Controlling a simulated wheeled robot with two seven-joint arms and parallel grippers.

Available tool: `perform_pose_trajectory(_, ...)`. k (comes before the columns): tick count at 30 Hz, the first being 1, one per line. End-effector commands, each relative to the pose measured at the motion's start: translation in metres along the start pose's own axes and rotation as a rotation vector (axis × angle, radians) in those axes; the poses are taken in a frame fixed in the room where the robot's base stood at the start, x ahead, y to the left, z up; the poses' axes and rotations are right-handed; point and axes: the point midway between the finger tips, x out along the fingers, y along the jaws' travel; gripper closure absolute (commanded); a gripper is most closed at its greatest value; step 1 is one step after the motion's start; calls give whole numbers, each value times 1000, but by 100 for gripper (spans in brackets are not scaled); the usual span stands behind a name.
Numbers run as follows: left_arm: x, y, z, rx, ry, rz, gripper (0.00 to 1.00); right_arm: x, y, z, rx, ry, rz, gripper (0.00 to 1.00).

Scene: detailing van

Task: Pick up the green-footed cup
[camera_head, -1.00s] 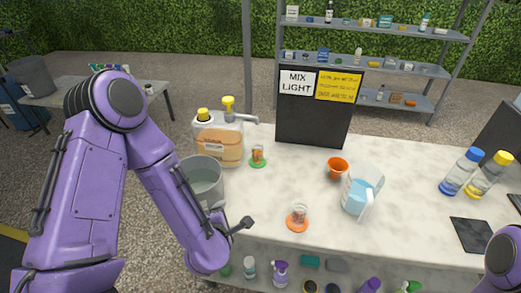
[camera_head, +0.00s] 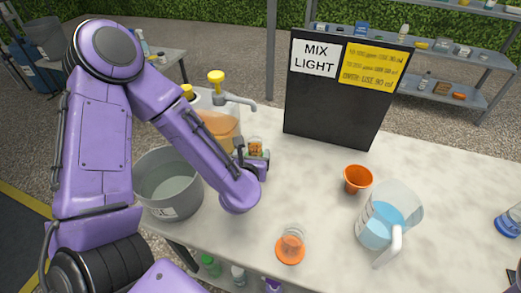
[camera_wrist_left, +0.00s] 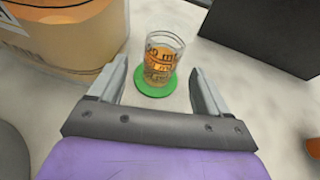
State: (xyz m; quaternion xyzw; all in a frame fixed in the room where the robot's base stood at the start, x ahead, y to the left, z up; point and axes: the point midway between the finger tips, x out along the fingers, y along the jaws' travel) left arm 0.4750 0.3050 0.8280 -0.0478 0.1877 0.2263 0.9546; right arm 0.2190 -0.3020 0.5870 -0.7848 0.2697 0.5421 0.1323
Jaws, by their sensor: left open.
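The green-footed cup stands upright on the counter. In the left wrist view the cup (camera_wrist_left: 162,52) is clear with orange contents and dark markings, on a round green foot (camera_wrist_left: 152,88). In the head view the cup (camera_head: 256,146) is partly hidden behind my left gripper (camera_head: 254,158). My left gripper (camera_wrist_left: 157,77) is open, with one finger to each side of the cup's lower part and visible gaps on both sides. My right gripper is not in view.
An orange-footed clear cup (camera_head: 291,243), an orange cup (camera_head: 357,179) and a jug of blue liquid (camera_head: 384,222) stand to the right. A grey bucket (camera_head: 168,186) and a pump dispenser (camera_head: 218,124) are left. A black sign board (camera_head: 335,110) stands behind.

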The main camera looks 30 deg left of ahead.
Motion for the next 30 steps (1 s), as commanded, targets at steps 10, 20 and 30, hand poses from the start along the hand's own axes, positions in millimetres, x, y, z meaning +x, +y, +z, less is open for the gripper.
perform_pose_trajectory(10,53,-5,-2,11,5,1,23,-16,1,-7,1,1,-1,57)
perform_pose_trajectory(20,73,-7,-4,9,5,-4,23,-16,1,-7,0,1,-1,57)
perform_pose_trajectory(30,73,-7,-3,9,4,-4,85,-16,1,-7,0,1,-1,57)
